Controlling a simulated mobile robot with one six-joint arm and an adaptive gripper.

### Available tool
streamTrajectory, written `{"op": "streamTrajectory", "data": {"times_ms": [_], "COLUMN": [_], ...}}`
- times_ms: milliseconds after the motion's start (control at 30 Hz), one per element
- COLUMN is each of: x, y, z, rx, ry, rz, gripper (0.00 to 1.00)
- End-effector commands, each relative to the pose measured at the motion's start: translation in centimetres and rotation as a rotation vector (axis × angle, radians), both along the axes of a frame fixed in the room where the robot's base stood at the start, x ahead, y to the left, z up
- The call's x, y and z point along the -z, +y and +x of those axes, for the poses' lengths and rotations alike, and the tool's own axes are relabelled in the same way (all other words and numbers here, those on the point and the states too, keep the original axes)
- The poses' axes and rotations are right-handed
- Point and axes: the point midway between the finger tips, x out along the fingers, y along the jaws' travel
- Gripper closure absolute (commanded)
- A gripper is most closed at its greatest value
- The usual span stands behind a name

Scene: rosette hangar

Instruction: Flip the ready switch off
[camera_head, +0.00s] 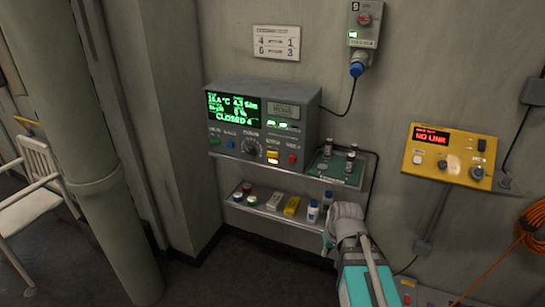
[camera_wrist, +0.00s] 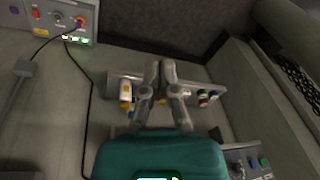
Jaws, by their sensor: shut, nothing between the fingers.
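No label reading "ready" is legible, so I cannot tell which control is the ready switch. A grey control box (camera_head: 265,112) on the wall shelf has a green display, a dial, buttons and small switches. Part of what looks like the same box shows at the lower right of the wrist view (camera_wrist: 249,160). A yellow wall box (camera_head: 450,155) at the right shows "NO LINK" in red and has knobs and a switch. My gripper (camera_head: 328,242) is shut and empty, in front of the lower shelf's right end, below and right of the grey box. Its fingers (camera_wrist: 161,66) point at the shelf in the wrist view.
The lower shelf (camera_head: 262,213) holds jars, small boxes and bottles. A green tray (camera_head: 338,169) with cylinders sits beside the grey box. A wall unit (camera_head: 365,30) with a cable hangs above. A pillar (camera_head: 90,150) and chair (camera_head: 35,180) are left. An orange cable (camera_head: 528,225) hangs right.

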Motion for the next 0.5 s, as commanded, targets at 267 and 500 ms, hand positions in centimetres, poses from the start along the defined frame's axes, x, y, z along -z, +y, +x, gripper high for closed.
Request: {"op": "streamTrajectory", "data": {"times_ms": [267,500], "x": [0.0,-1.0], "y": [4.9,9.1], "z": [6.1,11.0], "rx": [-0.071,-0.105], "ry": [-0.174,-0.332], "rz": [0.156,0.289], "gripper": [1.00,1.00]}}
